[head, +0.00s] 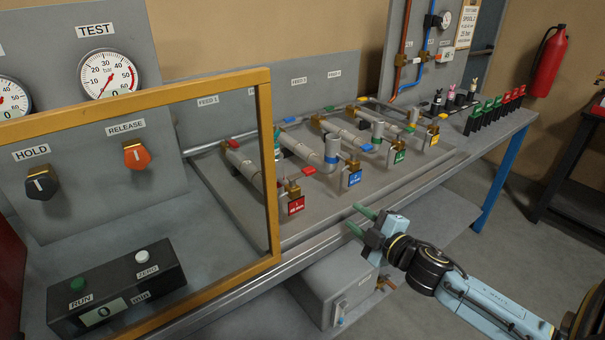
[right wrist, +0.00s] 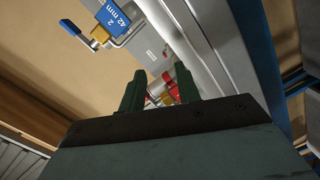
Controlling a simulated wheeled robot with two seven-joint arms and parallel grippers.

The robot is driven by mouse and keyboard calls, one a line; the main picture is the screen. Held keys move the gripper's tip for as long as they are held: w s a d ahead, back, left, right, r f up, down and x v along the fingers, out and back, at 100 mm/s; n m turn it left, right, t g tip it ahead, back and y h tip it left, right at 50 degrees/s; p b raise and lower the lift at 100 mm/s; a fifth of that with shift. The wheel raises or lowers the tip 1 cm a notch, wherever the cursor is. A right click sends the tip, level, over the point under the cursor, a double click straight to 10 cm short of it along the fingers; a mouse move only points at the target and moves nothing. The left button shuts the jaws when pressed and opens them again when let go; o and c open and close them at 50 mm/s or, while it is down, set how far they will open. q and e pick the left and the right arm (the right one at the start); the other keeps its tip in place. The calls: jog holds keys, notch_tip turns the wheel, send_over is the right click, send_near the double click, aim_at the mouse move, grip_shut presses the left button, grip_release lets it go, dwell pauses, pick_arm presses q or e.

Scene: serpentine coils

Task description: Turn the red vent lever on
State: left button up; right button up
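Two small red levers show in the head view. One red lever (head: 308,170) is beside the brass valve (head: 291,188) above the red tag (head: 296,206). Another red lever (head: 232,144) is at the far end of the same grey pipe. I cannot read which one is labelled vent. My right gripper (head: 357,219) is open and empty, in front of the bench edge, to the right of the red tag. In the right wrist view its fingers (right wrist: 160,90) stand apart, with red parts (right wrist: 170,82) visible beyond them. My left gripper is not in view.
Blue (head: 354,178), green (head: 399,157) and yellow (head: 434,141) tags mark neighbouring valves. A yellow frame (head: 270,150) stands left of the red tag. A grey box (head: 335,290) is below the bench. A control box (head: 118,290) stands at front left.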

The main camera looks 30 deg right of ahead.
aim_at(314, 173)
notch_tip(314, 173, up, 9)
jog(key=w+n+g+y, duration=0.1)
jog(key=w+n+y, duration=0.1)
jog(key=n+y, duration=0.7)
jog(key=shift+n+h, duration=0.5)
jog(key=shift+n, duration=0.2)
jog(key=x, duration=1.3)
jog(key=shift+a+f, duration=0.15)
jog(key=shift+a, duration=0.35)
grip_shut()
